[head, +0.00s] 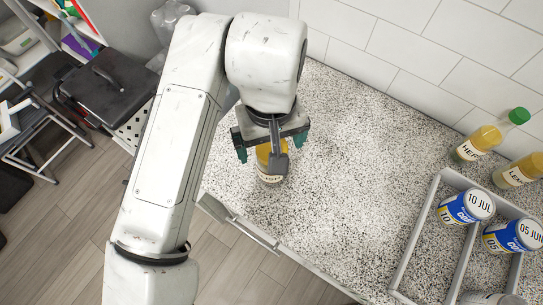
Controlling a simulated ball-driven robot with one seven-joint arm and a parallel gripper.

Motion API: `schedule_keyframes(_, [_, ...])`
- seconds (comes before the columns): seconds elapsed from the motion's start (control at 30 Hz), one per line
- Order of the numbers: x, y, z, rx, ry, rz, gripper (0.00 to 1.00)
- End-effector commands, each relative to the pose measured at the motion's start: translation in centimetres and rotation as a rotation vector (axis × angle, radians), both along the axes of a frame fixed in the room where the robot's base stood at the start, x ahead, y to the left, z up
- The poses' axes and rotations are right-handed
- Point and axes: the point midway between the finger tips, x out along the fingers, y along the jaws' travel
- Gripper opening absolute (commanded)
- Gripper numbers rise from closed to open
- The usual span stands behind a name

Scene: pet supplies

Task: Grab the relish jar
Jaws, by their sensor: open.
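A yellow jar (267,176) with a pale label stands on the speckled counter, directly below my gripper in the head view. Its label is partly covered and only the end "ON" reads clearly, so I cannot tell whether it is the relish jar. My gripper (270,148) is open, with one green-tipped finger on each side of the jar's upper part as seen from here. A dark part of the gripper hides the jar's middle. I cannot tell whether the fingers touch the jar.
A grey divided tray (408,262) at the right holds blue cans (467,206) with date lids. Yellow bottles (478,143) stand behind it by the tiled wall. The counter (350,150) between jar and tray is clear. The counter's front edge lies close to the jar.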

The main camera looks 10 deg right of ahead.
Motion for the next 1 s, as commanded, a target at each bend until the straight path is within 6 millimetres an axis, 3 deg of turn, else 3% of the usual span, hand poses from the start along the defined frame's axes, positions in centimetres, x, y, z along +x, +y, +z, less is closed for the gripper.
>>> schedule_keyframes(0.3, [0.3,-0.2,-4.1,0.0,0.002,0.003,1.0])
schedule_keyframes(0.63, [0.4,-0.3,-4.8,0.0,0.0,0.001,0.99])
schedule_keyframes(1.0, [0.4,-0.3,-4.7,0.0,0.0,0.001,0.64])
